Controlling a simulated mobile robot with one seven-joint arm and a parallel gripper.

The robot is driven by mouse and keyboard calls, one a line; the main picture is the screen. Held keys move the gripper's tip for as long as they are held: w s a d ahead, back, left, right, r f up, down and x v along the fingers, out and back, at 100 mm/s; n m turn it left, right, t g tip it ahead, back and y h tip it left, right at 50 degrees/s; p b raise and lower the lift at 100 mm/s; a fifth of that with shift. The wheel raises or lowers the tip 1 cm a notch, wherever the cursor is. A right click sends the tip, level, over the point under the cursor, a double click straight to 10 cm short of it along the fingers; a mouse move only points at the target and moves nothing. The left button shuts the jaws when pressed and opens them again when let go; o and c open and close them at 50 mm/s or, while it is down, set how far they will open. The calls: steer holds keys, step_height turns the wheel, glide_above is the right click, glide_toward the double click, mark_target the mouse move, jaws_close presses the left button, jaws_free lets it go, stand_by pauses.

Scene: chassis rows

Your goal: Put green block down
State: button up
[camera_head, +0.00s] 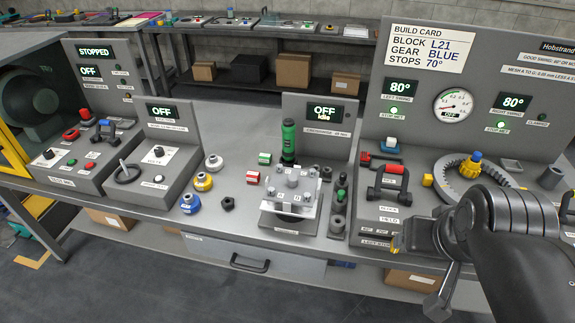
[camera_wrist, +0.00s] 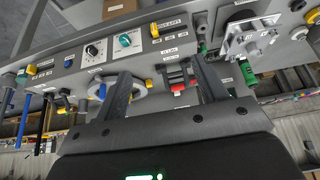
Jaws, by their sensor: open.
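A small green block (camera_head: 264,158) lies on the grey bench in the head view, left of an upright green cylinder. A small red block (camera_head: 253,178) lies just in front of it. My gripper (camera_head: 420,262) is at the right front of the bench, well away from the green block. In the wrist view my gripper (camera_wrist: 163,75) has its two dark fingers spread wide with nothing held between them. A red-handled fixture (camera_wrist: 177,84) shows beyond the gap between the fingers. I cannot clearly pick out the green block in the wrist view.
The build card (camera_head: 428,47) reads block L21, gear blue, stops 70°. A grey pegged fixture (camera_head: 290,198) stands mid-bench beside the green cylinder (camera_head: 288,140). A toothed ring (camera_head: 474,178) and the red-handled fixture (camera_head: 390,184) are at right. Blue, yellow and white knobs stand left of centre.

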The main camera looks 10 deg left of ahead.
steer(key=w+a+r, duration=0.3)
steer(key=w+r, duration=0.1)
steer(key=w, duration=0.3)
steer(key=g, duration=0.2)
glide_above(265, 155)
steer(key=s, duration=0.3)
step_height(265, 155, down, 27)
steer(key=shift+w, duration=0.1)
steer(key=shift+w+x, duration=0.15)
steer(key=shift+x, duration=1.05)
steer(key=shift+w+x, duration=0.15)
steer(key=shift+x, duration=1)
